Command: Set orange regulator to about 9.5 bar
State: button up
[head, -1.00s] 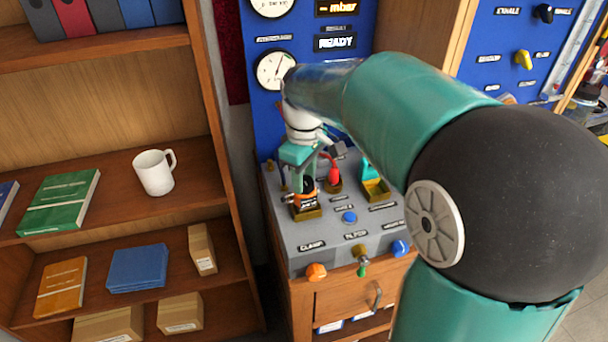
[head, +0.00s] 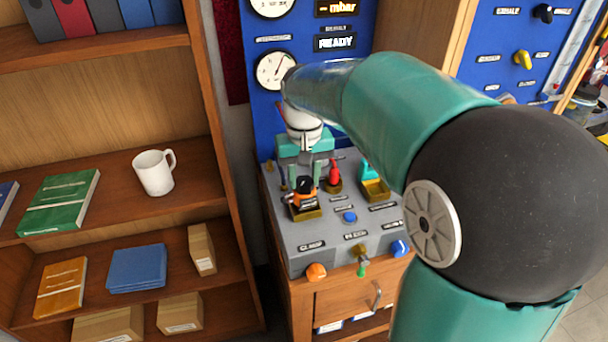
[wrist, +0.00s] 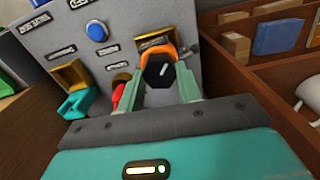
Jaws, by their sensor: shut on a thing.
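The orange regulator (head: 307,204) stands on a brass base at the left of the grey bench panel. Its black knob (wrist: 158,71) with a white pointer mark shows in the wrist view, with the orange body (wrist: 157,51) behind it. My gripper (head: 304,184) comes down from above, its two pale green fingers on either side of the knob. In the wrist view my gripper (wrist: 166,80) is shut on the knob. A round white gauge (head: 275,70) hangs on the blue board behind; its needle points to the upper right, its numbers too small to read.
A blue button (head: 349,217) and several front knobs lie nearer. A wooden shelf (head: 226,200) with a white mug (head: 154,172) stands at left.

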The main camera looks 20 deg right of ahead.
aim_at(305, 181)
jog(key=shift+m, duration=1.3)
jog(key=o, duration=1)
jog(key=shift+r, duration=0.15)
notch_tip(305, 181, up, 14)
jog(key=shift+f, duration=0.2)
